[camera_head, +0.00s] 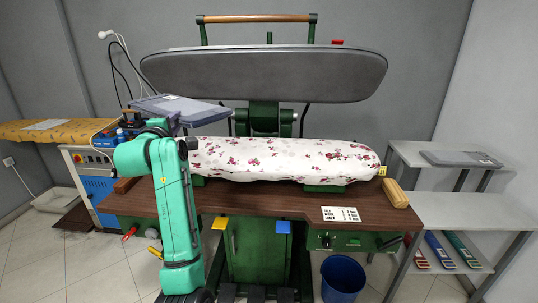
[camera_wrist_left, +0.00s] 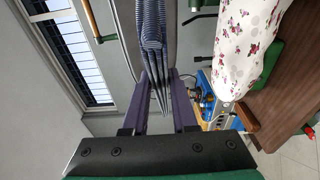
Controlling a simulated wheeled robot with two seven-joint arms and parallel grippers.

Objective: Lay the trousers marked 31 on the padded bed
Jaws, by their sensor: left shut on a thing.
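My left gripper (camera_wrist_left: 158,92) is shut on a folded bundle of blue-grey striped trousers (camera_wrist_left: 152,35). In the head view the folded trousers (camera_head: 182,109) are held up flat, above and behind the left end of the padded bed (camera_head: 285,160). They appear clear of the bed; I cannot read their number. The bed has a white cover with red flowers and is bare on top. It also shows in the left wrist view (camera_wrist_left: 240,45). In the head view the left fingers are mostly hidden behind my arm. My right gripper is not in view.
The grey upper press plate (camera_head: 265,74) is raised over the bed. Another folded grey garment (camera_head: 460,158) lies on the right shelf. A brush (camera_head: 395,193) and a printed card (camera_head: 341,214) lie on the brown table. An ironing board (camera_head: 45,131) stands at left.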

